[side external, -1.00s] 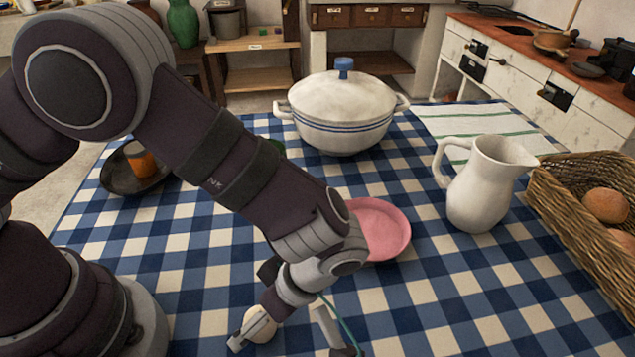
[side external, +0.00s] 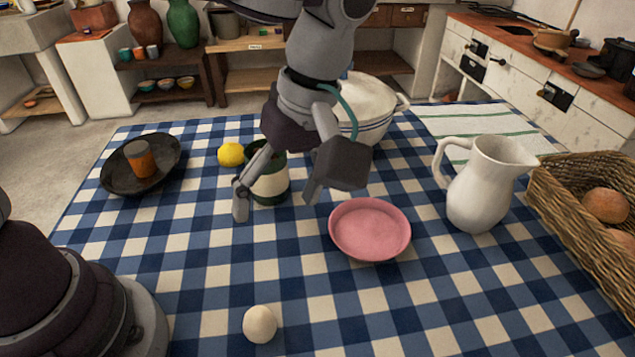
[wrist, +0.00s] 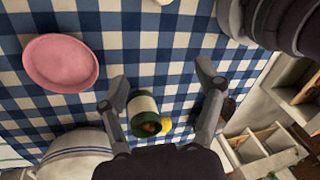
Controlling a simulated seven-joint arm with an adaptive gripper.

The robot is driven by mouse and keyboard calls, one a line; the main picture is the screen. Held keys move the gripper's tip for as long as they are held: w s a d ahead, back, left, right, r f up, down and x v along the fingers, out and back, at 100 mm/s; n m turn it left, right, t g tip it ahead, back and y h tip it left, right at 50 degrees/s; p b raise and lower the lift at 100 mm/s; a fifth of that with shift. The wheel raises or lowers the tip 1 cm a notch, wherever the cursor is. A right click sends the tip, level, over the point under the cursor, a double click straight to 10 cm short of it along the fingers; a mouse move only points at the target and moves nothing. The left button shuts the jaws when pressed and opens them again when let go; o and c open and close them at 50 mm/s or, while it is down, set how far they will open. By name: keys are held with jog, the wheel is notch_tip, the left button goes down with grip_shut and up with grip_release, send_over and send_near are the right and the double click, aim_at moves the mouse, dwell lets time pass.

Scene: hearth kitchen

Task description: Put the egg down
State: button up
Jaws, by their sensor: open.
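The egg (side external: 260,324), pale cream, rests on the checked tablecloth (side external: 330,310) near the front edge of the side view, with nothing touching it. My gripper (side external: 277,203) is open and empty, raised well behind the egg, with its fingers spread. In the side view it stands in front of a green and white pot (side external: 271,183). In the wrist view my gripper (wrist: 163,80) has that pot (wrist: 144,106) showing between its fingers; I cannot tell how far below them it is.
A pink plate (side external: 370,229) lies right of the gripper. A white jug (side external: 483,185) and wicker basket (side external: 580,225) stand farther right. A lemon (side external: 231,154) and dark pan (side external: 112,178) holding an orange cup (side external: 140,158) are left. Cloth around the egg is clear.

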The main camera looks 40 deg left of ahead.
jog(key=s+a+r+m+t+h, duration=0.1)
jog(key=s+a+r+m+t, duration=0.1)
jog(key=a+m, duration=0.4)
jog(key=s+a+r+m+t+h, duration=0.1)
jog(key=s+a+r+m+t, duration=0.1)
jog(key=a+m+t, duration=0.3)
jog(key=a+m, duration=0.2)
jog(key=shift+s+a, duration=0.35)
